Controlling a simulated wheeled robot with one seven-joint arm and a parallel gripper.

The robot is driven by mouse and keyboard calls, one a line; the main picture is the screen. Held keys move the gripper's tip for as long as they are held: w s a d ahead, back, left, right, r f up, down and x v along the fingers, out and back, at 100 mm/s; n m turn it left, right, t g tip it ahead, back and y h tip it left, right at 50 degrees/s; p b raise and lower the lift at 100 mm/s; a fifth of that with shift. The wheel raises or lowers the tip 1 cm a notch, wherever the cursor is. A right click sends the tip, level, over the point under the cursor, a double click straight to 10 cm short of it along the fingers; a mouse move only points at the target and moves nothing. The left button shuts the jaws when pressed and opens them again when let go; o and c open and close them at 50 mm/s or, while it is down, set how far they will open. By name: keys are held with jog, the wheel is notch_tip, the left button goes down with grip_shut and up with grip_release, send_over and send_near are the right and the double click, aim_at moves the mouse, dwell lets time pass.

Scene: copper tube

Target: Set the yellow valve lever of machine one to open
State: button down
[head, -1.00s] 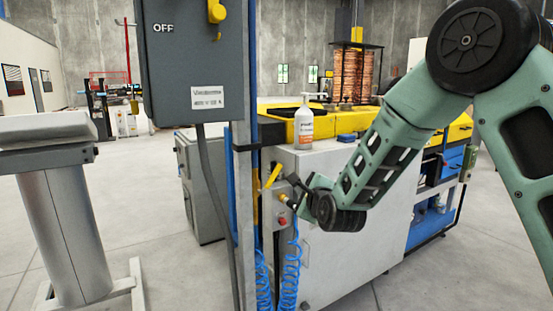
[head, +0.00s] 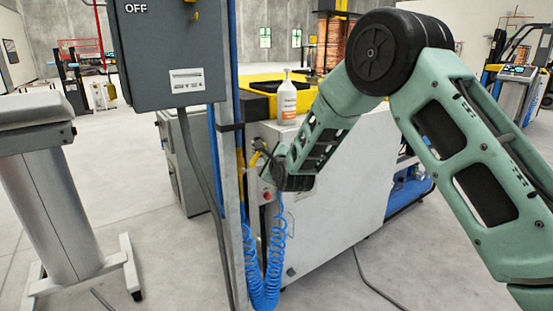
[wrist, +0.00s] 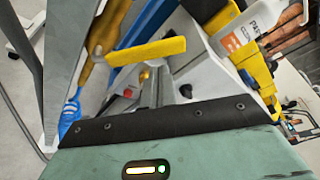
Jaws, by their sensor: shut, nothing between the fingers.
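The yellow valve lever (head: 254,159) is on the small grey valve box at the front left corner of the pale machine cabinet. In the wrist view the yellow lever (wrist: 148,50) shows as a flat bar lying across the upper middle, with a brass fitting below it. My gripper (head: 263,149) is at the lever, partly hiding it in the head view. It is shut with nothing between its fingers. I cannot tell whether the fingers touch the lever. A red button (head: 266,196) is on the box below the lever.
A grey switch box (head: 170,50) marked OFF hangs on a post just left of the valve. Coiled blue hoses (head: 265,275) hang below the valve box. A white spray bottle (head: 288,98) stands on the cabinet (head: 345,205).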

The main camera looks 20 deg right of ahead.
aim_at(257, 154)
jog(key=shift+s+a+r, duration=0.15)
jog(key=shift+a+r, duration=0.05)
jog(key=shift+a, duration=0.1)
jog(key=shift+s+a+r+n+b, duration=0.1)
jog(key=shift+a+r+n+b, duration=0.15)
jog(key=shift+n+b, duration=0.45)
jog(key=n+b, duration=0.1)
jog(key=b, duration=0.1)
jog(key=a+r+n+t+b, duration=0.1)
jog(key=b, duration=0.1)
jog(key=a+n+h+b, duration=0.1)
jog(key=b, duration=0.1)
jog(key=shift+s+a+r+n+t+b, duration=0.15)
jog(key=shift+s+a+n+t+b, duration=0.15)
jog(key=shift+s+t, duration=0.1)
jog(key=shift+a+r, duration=0.1)
jog(key=shift+s+a+r+b, duration=0.15)
jog(key=shift+a+b, duration=0.15)
jog(key=shift+b, duration=0.4)
jog(key=shift+r, duration=0.1)
